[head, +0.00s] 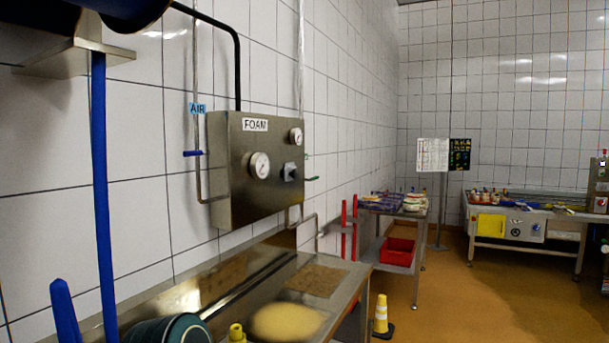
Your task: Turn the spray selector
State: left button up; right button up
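A steel panel box (238,190) labelled FOAM is fixed to the tiled wall at left of centre in the head view. A small dark knob (289,171) on its front, right of centre, looks like the spray selector; its exact setting is too small to read. Two round white-faced gauges sit near the knob, one to its left (259,165) and one above it (297,136). Neither of my grippers is in view, and nothing touches the panel.
A steel bench (300,262) runs along the wall below the panel. A blue upright hose or pole (101,190) stands at the left. A yellow cone (382,316) is on the floor past the bench.

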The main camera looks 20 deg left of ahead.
aim_at(294, 173)
jog(key=i+l, duration=0.35)
jog(key=i, duration=0.15)
jog(key=i+l+u, duration=0.1)
jog(key=i+l, duration=0.25)
jog(key=i, duration=0.2)
